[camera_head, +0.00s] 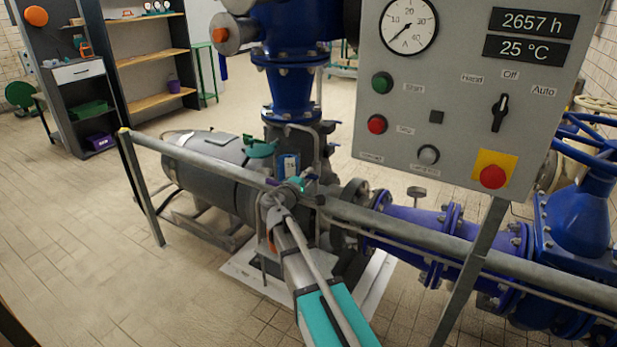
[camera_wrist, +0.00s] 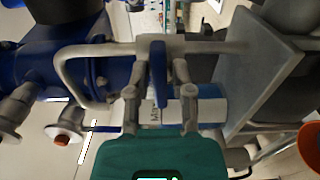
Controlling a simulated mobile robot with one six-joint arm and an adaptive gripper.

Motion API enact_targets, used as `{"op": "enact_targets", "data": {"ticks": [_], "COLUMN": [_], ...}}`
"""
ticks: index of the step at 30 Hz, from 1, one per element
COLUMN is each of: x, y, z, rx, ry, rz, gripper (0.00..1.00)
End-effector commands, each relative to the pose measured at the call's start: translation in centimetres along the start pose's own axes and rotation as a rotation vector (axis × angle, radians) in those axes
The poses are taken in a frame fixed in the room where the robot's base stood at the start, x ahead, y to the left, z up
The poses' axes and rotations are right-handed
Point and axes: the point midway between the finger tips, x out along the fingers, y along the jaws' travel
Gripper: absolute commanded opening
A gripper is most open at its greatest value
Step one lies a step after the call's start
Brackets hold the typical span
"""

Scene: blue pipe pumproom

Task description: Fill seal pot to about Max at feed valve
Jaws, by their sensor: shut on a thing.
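My gripper (camera_head: 290,187) is at the pump behind the grey handrail. In the wrist view its two fingers (camera_wrist: 159,72) close on a narrow blue lever, which appears to be the feed valve handle (camera_wrist: 158,58). The seal pot (camera_head: 289,165) shows in the head view as a small blue-and-white body just above my gripper. In the wrist view, part of the seal pot (camera_wrist: 188,110) with a white label starting "Ma" shows behind and between the fingers. My gripper hides much of it. The liquid level cannot be read clearly.
A grey handrail (camera_head: 345,211) crosses in front of the pump. A grey control panel (camera_head: 450,95) stands at right, above blue pipes (camera_head: 425,225). A bent grey pipe (camera_wrist: 75,62) runs close to the fingers. The tiled floor (camera_head: 110,240) is clear at left.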

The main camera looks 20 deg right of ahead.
Motion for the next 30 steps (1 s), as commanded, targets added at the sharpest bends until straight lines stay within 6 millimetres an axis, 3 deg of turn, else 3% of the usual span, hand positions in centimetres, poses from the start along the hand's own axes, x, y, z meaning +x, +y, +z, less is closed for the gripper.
{"op": "enact_targets", "data": {"ticks": [6, 7, 10, 23, 30], "x": [0.0, 0.0, 0.0, -0.1, -1.6], "y": [0.0, 0.0, 0.0, 0.0, 0.0], "z": [0.1, 0.1, 0.1, 0.0, 0.1], "rx": [0.0, 0.0, -0.001, -0.002, -0.002], "ry": [-0.001, -0.001, -0.001, 0.0, 0.001], "rz": [-0.001, -0.001, -0.001, 0.0, 0.0], "gripper": [0.0, 0.31, 0.5, 0.51, 0.51]}}
